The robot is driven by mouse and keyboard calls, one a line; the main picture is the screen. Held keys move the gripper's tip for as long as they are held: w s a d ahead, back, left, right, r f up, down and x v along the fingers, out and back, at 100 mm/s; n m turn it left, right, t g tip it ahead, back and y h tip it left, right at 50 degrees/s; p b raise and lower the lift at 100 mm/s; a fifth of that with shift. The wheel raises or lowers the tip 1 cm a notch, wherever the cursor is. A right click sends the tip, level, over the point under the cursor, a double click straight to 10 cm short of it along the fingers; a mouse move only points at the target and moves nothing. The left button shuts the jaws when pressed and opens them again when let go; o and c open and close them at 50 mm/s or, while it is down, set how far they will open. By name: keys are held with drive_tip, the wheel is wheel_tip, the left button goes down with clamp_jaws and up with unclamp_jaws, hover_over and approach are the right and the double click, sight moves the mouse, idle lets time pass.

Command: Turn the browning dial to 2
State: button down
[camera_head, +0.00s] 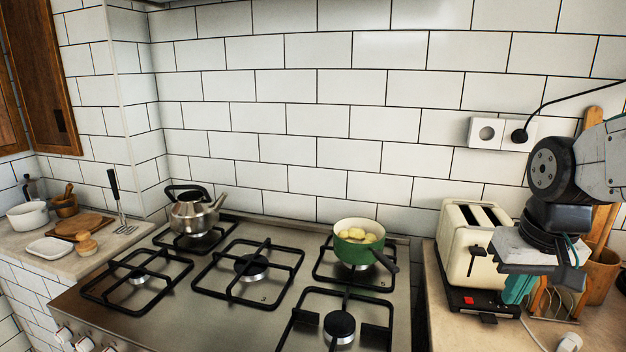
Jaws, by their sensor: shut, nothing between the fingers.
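A cream toaster (462,238) with two slots on top stands on the right counter. Its front end has a dark lever (478,251) and a black base strip with a small red square (468,300). A small dark piece (488,318) shows at the strip's lower edge; I cannot tell whether it is the browning dial, and no numbers are readable. My gripper (518,289) hangs just right of the toaster's front, pointing down, shut and empty. Its fingertips show only partly, and I cannot tell if they touch the toaster.
A wire rack (556,304) and a wooden utensil holder (600,272) stand close on the right. A white plug (569,342) and cord lie in front. A gas hob (225,318) with a green pot (352,252) is to the left. A wall socket (486,133) with a black cable is behind.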

drive_tip(key=w+d+f+m, duration=0.1)
drive_tip(key=w+d+f, duration=0.2)
drive_tip(key=w+d, duration=0.35)
approach(499, 302)
drive_tip(key=shift+m+t+h, duration=0.3)
drive_tip(key=shift+m, duration=0.1)
drive_tip(key=shift+s+a+f, duration=0.1)
drive_tip(key=shift+a+f, duration=0.1)
drive_tip(key=shift+f, duration=1.3)
drive_tip(key=shift+a+f, duration=0.2)
drive_tip(key=shift+f, duration=1.25)
drive_tip(key=shift+w+d, duration=0.35)
drive_tip(key=shift+w, duration=0.15)
drive_tip(key=shift+s+d, duration=0.15)
drive_tip(key=shift+d, duration=0.35)
drive_tip(key=shift+s, duration=0.1)
drive_tip(key=shift+s, duration=0.3)
drive_tip(key=shift+w+d+v, duration=0.1)
drive_tip(key=shift+w+v, duration=0.1)
drive_tip(key=shift+v, duration=0.75)
drive_tip(key=shift+w+d+v, duration=0.1)
drive_tip(key=shift+w+v, duration=0.15)
drive_tip(key=shift+v, duration=0.75)
drive_tip(key=shift+w+v, duration=0.2)
drive_tip(key=shift+v, duration=0.75)
drive_tip(key=shift+r, duration=0.15)
